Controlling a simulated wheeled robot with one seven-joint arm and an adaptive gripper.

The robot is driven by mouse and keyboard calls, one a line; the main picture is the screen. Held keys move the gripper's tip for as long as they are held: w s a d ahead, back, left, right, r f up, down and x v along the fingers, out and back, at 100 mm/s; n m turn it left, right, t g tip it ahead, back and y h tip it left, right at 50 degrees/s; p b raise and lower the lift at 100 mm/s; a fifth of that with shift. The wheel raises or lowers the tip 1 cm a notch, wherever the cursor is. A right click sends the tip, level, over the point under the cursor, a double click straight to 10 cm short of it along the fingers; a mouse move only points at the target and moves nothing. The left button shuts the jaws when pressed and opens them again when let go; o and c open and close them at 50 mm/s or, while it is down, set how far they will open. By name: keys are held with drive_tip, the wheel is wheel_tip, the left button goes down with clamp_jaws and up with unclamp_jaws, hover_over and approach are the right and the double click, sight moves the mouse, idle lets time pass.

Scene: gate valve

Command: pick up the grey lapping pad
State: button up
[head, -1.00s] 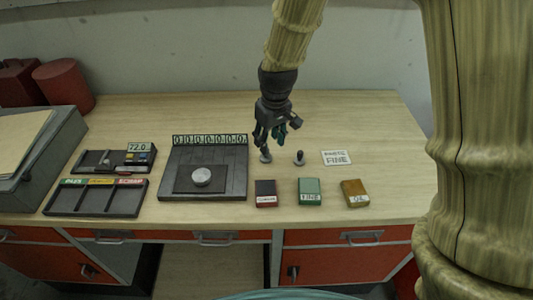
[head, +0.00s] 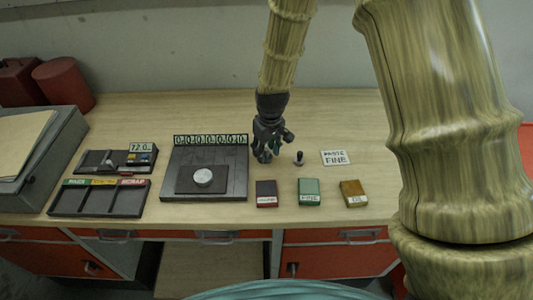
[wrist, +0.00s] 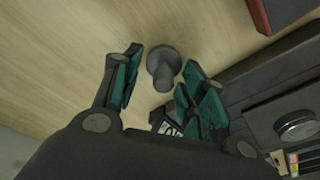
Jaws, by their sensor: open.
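A grey round pad with a stubby upright handle (wrist: 163,66) stands on the bench in the wrist view. My gripper (head: 264,158) points down over it, with its teal-lined fingers spread on either side of the pad. The fingers look apart from it, and nothing is held. In the head view my gripper mostly hides this pad. A second small dark knobbed piece (head: 299,158) stands just to the right of my gripper, beside a white card (head: 336,157) reading FINE.
A dark plate with a round disc (head: 203,178) lies left of my gripper. Red (head: 266,194), green (head: 309,192) and ochre (head: 353,193) blocks line the bench front. A sorting tray (head: 100,197) and a gauge box (head: 115,160) lie further left. The back right bench is clear.

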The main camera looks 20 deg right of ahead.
sight(266, 148)
drive_tip(key=shift+s+r, duration=0.2)
drive_tip(key=shift+s, duration=0.15)
drive_tip(key=shift+w+a+f, duration=0.1)
drive_tip(key=shift+w+f, duration=0.05)
drive_tip(key=shift+c, duration=1.1)
drive_tip(key=shift+w, duration=0.1)
drive_tip(key=c, duration=0.3)
clamp_jaws()
drive_tip(key=shift+r+b, duration=1.1)
drive_tip(key=shift+r, duration=0.55)
drive_tip(key=s+d+b, duration=0.1)
drive_tip(key=s, duration=0.4)
drive_tip(key=s+d+r+b, duration=0.1)
drive_tip(key=s+b, duration=0.1)
drive_tip(key=s, duration=0.3)
drive_tip(key=s+d+b, duration=0.1)
drive_tip(key=s+b, duration=0.1)
drive_tip(key=s, duration=0.4)
drive_tip(key=shift+r, duration=0.4)
